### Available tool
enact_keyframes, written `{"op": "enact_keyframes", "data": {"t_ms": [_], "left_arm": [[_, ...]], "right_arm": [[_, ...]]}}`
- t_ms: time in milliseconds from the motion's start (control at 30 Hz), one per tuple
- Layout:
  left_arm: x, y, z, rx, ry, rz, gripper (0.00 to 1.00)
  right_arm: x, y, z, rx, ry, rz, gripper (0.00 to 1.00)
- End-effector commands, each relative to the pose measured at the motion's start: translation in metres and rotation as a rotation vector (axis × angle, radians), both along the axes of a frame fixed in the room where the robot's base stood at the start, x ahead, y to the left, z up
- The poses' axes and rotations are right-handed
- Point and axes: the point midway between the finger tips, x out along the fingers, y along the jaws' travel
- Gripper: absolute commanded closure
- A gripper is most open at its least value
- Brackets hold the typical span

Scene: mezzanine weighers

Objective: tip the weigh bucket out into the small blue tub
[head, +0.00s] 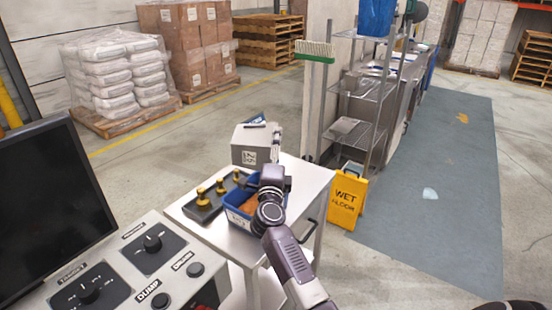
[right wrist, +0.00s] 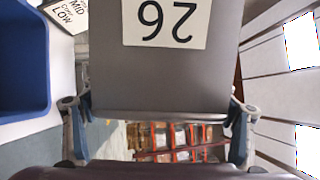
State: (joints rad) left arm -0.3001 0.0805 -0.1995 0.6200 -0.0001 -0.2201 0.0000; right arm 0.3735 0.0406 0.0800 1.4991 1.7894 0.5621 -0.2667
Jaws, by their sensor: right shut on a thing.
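The weigh bucket looks like a grey box (head: 252,148) with a square printed label, above the far end of the metal cart in the head view. My right gripper (head: 276,140) is at its right side. In the right wrist view the fingers (right wrist: 157,118) close on the grey bucket (right wrist: 105,70), whose "26" label reads upside down. The bucket looks roughly level in the head view; its contents are hidden. A small blue tub (head: 236,219) with a label and something orange inside stands nearer on the cart, partly behind my arm. My left gripper is not in view.
Brass-coloured weights (head: 219,188) sit in a dark tray left of the tub. A control console (head: 150,270) with a screen is at front left. A yellow wet-floor sign (head: 346,197) and wire shelves (head: 358,100) stand right of the cart (head: 308,180).

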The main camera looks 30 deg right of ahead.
Motion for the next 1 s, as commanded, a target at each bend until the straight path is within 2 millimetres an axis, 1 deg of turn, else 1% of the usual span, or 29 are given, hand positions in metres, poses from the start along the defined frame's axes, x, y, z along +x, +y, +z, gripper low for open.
{"op": "enact_keyframes", "data": {"t_ms": [33, 133, 400, 567, 667, 767, 1000], "left_arm": [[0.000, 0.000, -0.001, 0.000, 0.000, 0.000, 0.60], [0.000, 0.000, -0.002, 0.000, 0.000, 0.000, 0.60], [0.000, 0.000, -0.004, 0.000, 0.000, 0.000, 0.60], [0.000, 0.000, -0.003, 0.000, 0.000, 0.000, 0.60], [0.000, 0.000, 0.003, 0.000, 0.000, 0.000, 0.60], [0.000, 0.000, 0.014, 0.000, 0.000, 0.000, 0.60], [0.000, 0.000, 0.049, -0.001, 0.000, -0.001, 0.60]], "right_arm": [[0.000, -0.001, 0.003, -0.022, 0.006, 0.003, 0.78], [0.000, 0.001, -0.001, -0.041, 0.022, 0.007, 0.78], [-0.004, 0.003, -0.024, -0.076, 0.052, 0.008, 0.78], [-0.006, 0.002, -0.031, -0.088, 0.061, 0.007, 0.78], [-0.006, 0.003, -0.028, -0.115, 0.081, 0.006, 0.78], [-0.005, 0.003, -0.020, -0.173, 0.121, 0.005, 0.78], [-0.002, 0.007, 0.000, -0.388, 0.278, 0.006, 0.78]]}}
